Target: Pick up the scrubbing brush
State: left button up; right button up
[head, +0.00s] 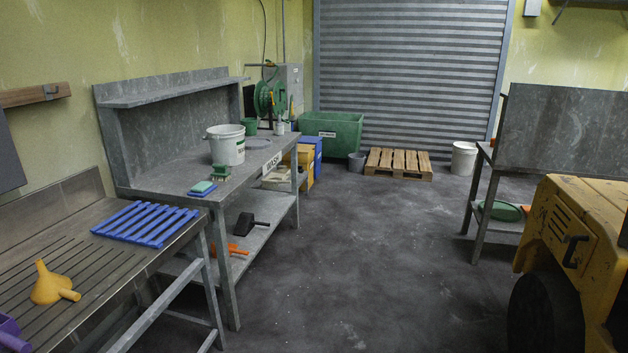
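A small dark green block (221,171) with a raised top stands near the front edge of the grey metal wash table (262,168); it looks like the scrubbing brush, but it is small and its bristles cannot be made out. Just in front of it, a flat teal block (203,186) lies on a blue piece at the table's near corner; it may be a sponge. A white pail (225,145) stands right behind the green block. Neither of my grippers is in view.
A ribbed draining bench (97,273) at the near left holds a blue rack (147,222) and a yellow funnel (50,285). The wash table's lower shelf holds a black item and an orange tool. A yellow machine (573,228) stands right. The middle floor is clear.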

aim_at(220, 174)
jog(key=i+u, duration=0.15)
jog(key=i, duration=0.3)
jog(key=i+l+u, duration=0.15)
jog(key=i, duration=0.25)
jog(key=i+l+u, duration=0.1)
jog(key=i, duration=0.3)
jog(key=i+l+u, duration=0.15)
jog(key=i+l, duration=0.15)
jog(key=i, duration=0.15)
